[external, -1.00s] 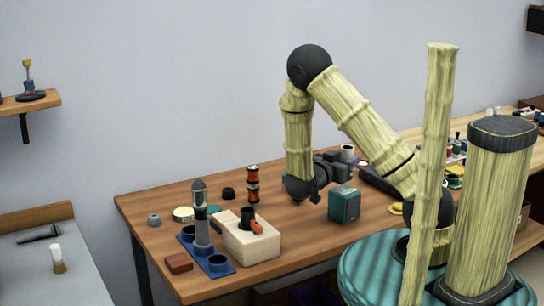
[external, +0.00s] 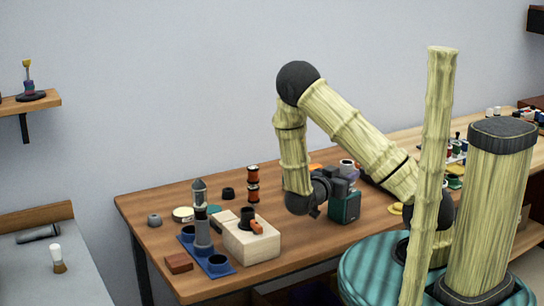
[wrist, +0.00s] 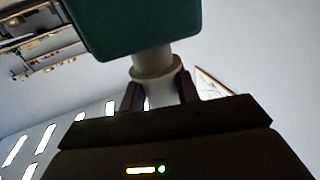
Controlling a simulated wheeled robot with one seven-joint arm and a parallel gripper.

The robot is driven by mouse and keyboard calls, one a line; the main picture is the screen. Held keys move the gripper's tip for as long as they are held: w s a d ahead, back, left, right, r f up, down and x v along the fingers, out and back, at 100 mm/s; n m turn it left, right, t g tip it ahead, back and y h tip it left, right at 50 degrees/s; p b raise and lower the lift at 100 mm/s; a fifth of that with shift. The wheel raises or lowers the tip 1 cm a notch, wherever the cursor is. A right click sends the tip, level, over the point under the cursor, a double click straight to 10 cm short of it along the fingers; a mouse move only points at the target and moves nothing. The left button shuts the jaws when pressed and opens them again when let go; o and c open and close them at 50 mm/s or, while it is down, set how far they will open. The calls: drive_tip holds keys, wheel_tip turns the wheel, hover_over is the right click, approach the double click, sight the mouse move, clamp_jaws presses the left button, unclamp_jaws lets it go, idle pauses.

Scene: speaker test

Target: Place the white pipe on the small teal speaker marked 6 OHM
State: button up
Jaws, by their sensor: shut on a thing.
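The teal speaker (external: 344,207) stands on the wooden table under my gripper (external: 344,178); its marking is not readable. In the wrist view the speaker (wrist: 140,25) fills the top. My gripper (wrist: 160,92) is shut on the white pipe (wrist: 152,62), whose narrower end meets the speaker's face in that picture. I cannot tell whether they touch. In the external view the pipe's pale open end (external: 347,163) shows above the speaker, partly hidden by my gripper.
A pale wooden block (external: 252,246) with a black cup stands left of the speaker. A blue rack (external: 190,247) holds a grey cylinder. An orange-and-black spool (external: 253,184) stands behind. The table between block and speaker is clear.

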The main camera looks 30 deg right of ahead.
drive_tip(key=o, duration=1)
drive_tip(key=shift+c, duration=0.2)
drive_tip(key=shift+r, duration=0.15)
drive_tip(key=v, duration=1.2)
